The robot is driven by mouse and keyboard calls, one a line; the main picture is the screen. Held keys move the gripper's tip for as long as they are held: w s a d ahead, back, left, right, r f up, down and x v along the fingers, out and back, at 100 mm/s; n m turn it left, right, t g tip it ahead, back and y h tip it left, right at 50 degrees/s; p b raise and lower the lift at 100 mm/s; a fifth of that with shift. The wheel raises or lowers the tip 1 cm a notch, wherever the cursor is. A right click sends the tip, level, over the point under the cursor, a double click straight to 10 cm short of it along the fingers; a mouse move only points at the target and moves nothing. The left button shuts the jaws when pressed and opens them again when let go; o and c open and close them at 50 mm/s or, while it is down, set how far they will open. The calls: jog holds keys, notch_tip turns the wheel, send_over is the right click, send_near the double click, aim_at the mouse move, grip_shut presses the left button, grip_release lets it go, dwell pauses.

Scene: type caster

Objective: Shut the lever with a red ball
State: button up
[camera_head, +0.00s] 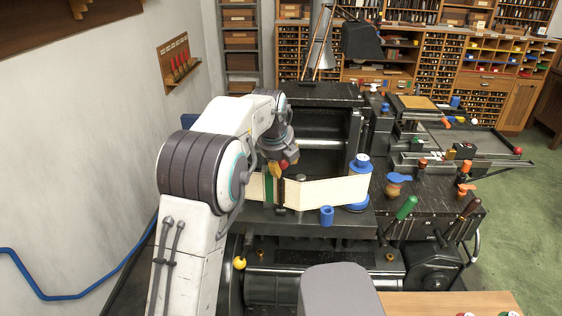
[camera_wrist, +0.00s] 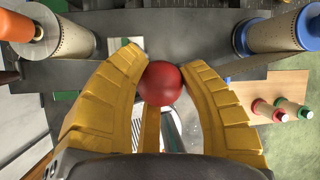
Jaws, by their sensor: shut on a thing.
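A red ball (camera_wrist: 160,83) sits between the yellow fingers of my gripper (camera_wrist: 160,62), with both fingers against its sides in the wrist view. A pale metal part shows below the ball; the lever's rod is mostly hidden. In the head view the red ball (camera_head: 284,164) is a small spot beside my gripper (camera_head: 277,168), which is over the left part of the machine, just above the paper strip. Most of the fingers are hidden by my wrist there.
A cream paper strip (camera_head: 330,191) runs to a blue-rimmed spool (camera_head: 357,172) at the right. A blue cylinder (camera_head: 327,215) stands in front of the strip. A green-handled lever (camera_head: 404,208) and a yellow ball (camera_head: 239,263) are nearby. Another red ball (camera_head: 518,150) is at far right.

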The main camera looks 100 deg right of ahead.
jog(key=shift+d+r, duration=0.15)
jog(key=shift+r, duration=0.1)
jog(key=o, duration=1.3)
jog(key=shift+d+f, duration=0.1)
jog(key=shift+f, duration=0.05)
jog(key=v, duration=1.2)
